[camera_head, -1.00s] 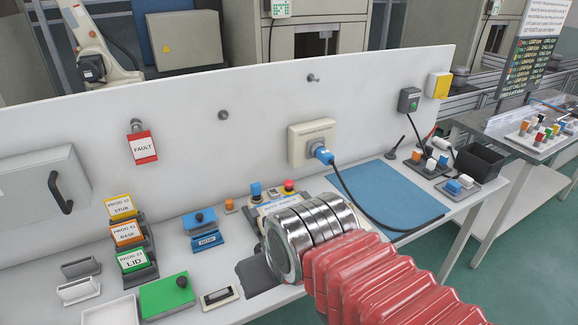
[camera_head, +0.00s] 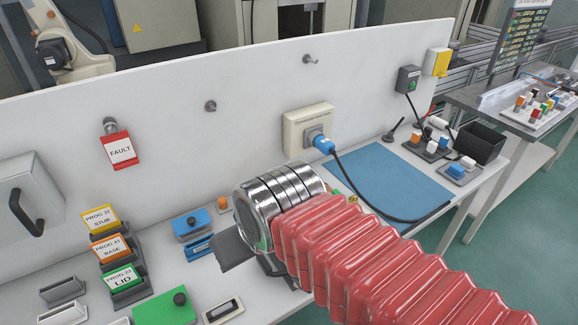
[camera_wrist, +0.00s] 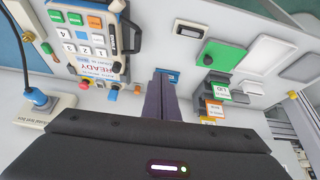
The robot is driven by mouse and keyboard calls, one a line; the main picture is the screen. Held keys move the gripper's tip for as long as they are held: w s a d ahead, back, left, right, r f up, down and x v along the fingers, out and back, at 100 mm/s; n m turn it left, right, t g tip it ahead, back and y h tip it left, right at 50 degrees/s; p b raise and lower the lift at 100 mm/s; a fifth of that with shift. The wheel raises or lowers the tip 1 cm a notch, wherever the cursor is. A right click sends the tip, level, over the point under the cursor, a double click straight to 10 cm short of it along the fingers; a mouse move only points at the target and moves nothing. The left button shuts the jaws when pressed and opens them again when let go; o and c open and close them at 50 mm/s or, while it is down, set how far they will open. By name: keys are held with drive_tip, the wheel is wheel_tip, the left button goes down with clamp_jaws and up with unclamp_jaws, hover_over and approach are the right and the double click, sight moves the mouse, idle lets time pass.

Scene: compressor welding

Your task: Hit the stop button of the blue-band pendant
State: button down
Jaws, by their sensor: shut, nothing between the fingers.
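A pendant (camera_wrist: 88,38) with a blue edge lies on the bench in the wrist view, left of my fingers. It has green and orange buttons, white number keys and a READY label. A red stop button (camera_wrist: 86,83) with some yellow at it shows at its near end, beside a blue knob (camera_wrist: 113,94). My gripper (camera_wrist: 163,73) has its dark fingers together and empty, to the right of the red button and apart from it in the picture. Its height above the bench is unclear. In the head view my arm hides nearly all of the pendant and the red button.
A blue plug (camera_head: 323,145) with a black cable sits in a wall socket box (camera_head: 296,128). PROG cards (camera_head: 122,280), a green block (camera_head: 165,308) and a blue box (camera_head: 191,223) stand at left. The upright panel (camera_head: 255,90) bounds the back.

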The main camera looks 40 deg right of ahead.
drive_tip(key=w+d+r+g, duration=0.1)
drive_tip(key=w+d+r, duration=0.4)
drive_tip(key=w+d, duration=0.65)
drive_tip(key=w+d+f, duration=0.1)
drive_tip(key=w+d, duration=0.4)
drive_tip(key=d, duration=0.2)
drive_tip(key=w+d+f+g, duration=0.1)
drive_tip(key=w+d, duration=0.4)
drive_tip(key=d, duration=0.3)
drive_tip(key=shift+w+d+m, duration=0.2)
drive_tip(key=shift+w+m, duration=0.1)
drive_tip(key=shift+w, duration=0.05)
drive_tip(key=x, duration=0.8)
drive_tip(key=s+x, duration=0.1)
drive_tip(key=x, duration=0.3)
drive_tip(key=shift+f, duration=0.55)
drive_tip(key=shift+w+f, duration=0.1)
drive_tip(key=shift+f, duration=0.4)
